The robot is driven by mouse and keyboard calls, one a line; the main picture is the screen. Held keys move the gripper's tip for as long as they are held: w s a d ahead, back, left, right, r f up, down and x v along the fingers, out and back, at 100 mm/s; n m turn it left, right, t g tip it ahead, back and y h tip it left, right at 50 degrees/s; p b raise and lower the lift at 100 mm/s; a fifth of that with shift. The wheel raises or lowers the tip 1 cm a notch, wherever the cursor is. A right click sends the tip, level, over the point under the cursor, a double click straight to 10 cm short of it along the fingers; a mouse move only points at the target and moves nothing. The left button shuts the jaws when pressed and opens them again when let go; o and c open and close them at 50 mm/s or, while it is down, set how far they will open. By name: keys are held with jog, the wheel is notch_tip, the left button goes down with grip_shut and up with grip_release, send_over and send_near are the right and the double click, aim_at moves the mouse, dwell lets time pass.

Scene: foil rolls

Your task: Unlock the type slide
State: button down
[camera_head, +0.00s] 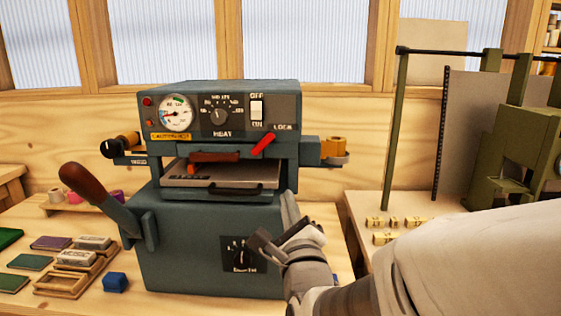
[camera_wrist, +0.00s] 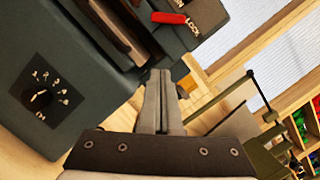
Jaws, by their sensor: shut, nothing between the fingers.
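The grey-green press (camera_head: 215,215) stands on the wooden bench. A red lever (camera_head: 264,145) slants up to the right beside the LOCK label on its front; it also shows at the top of the wrist view (camera_wrist: 169,18). Below it, the type slide (camera_head: 225,175) sits in the press opening, with a brown-red handle (camera_head: 214,156) above it and a dark bar handle in front. My gripper (camera_head: 289,200) is shut and empty at the press's right front edge, below and right of the red lever. In the wrist view its fingers (camera_wrist: 160,76) lie together, apart from the lever.
A brown-handled side lever (camera_head: 85,185) sticks out at the press's left. A dial (camera_head: 242,254) is low on its front. A green machine (camera_head: 520,150) stands right, near several brass pieces (camera_head: 384,222).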

aim_at(263, 143)
jog(key=shift+w+r+p, duration=0.1)
jog(key=shift+p, duration=0.2)
jog(key=p+x, duration=0.8)
jog(key=x, duration=0.2)
jog(key=shift+a+r, duration=0.1)
jog(key=shift+r, duration=0.05)
jog(key=shift+a+r+p, duration=0.65)
jog(key=shift+r+p, duration=0.05)
jog(key=shift+p, duration=0.15)
jog(key=shift+a+r+p, duration=0.5)
jog(key=shift+a+p, duration=0.2)
jog(key=shift+p, duration=0.1)
jog(key=shift+f+b, duration=0.2)
jog(key=shift+b, duration=0.25)
